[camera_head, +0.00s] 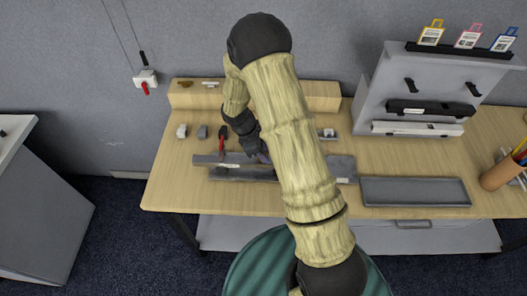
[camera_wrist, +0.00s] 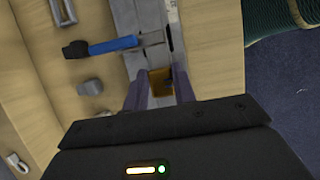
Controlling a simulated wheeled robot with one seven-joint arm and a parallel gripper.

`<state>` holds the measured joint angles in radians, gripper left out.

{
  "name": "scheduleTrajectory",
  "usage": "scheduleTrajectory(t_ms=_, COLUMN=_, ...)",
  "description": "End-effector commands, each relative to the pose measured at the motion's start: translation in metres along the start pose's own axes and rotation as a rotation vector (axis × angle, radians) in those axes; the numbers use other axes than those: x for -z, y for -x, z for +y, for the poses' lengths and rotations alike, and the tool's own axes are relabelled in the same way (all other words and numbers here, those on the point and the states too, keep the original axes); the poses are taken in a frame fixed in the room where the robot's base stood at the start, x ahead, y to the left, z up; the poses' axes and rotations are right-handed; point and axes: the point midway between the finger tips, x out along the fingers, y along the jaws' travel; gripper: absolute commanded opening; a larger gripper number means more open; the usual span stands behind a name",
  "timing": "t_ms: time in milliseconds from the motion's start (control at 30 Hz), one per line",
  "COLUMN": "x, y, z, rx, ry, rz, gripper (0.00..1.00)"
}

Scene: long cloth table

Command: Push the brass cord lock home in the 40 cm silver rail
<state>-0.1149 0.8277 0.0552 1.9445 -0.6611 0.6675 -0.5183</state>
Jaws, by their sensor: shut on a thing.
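My gripper (camera_wrist: 161,88) is shut on the brass cord lock (camera_wrist: 159,80), which shows as a small brass-orange block between the fingertips in the wrist view. The lock is at the silver rail (camera_wrist: 140,18), which runs away upward from the fingers; I cannot tell how deep it sits. In the head view the rail (camera_head: 205,160) lies along the table's front half, and my gripper (camera_head: 262,157) is down over it. My arm hides the lock and part of the rail there.
Small grey parts (camera_head: 202,131) lie behind. A grey tray (camera_head: 415,191) is right, below a display stand (camera_head: 440,85). A pen cup (camera_head: 500,174) stands far right.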

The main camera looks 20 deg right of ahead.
Motion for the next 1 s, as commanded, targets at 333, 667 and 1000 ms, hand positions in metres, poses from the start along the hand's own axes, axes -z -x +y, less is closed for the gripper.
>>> scheduleTrajectory(t_ms=333, x=0.003, y=-0.007, z=0.0, rx=0.0, ry=0.0, rz=0.0, gripper=0.04)
scheduleTrajectory(t_ms=667, x=0.006, y=-0.013, z=0.0, rx=0.0, ry=0.0, rz=0.0, gripper=0.04)
scheduleTrajectory(t_ms=1000, x=0.005, y=-0.013, z=0.0, rx=0.0, ry=0.0, rz=0.0, gripper=0.52)
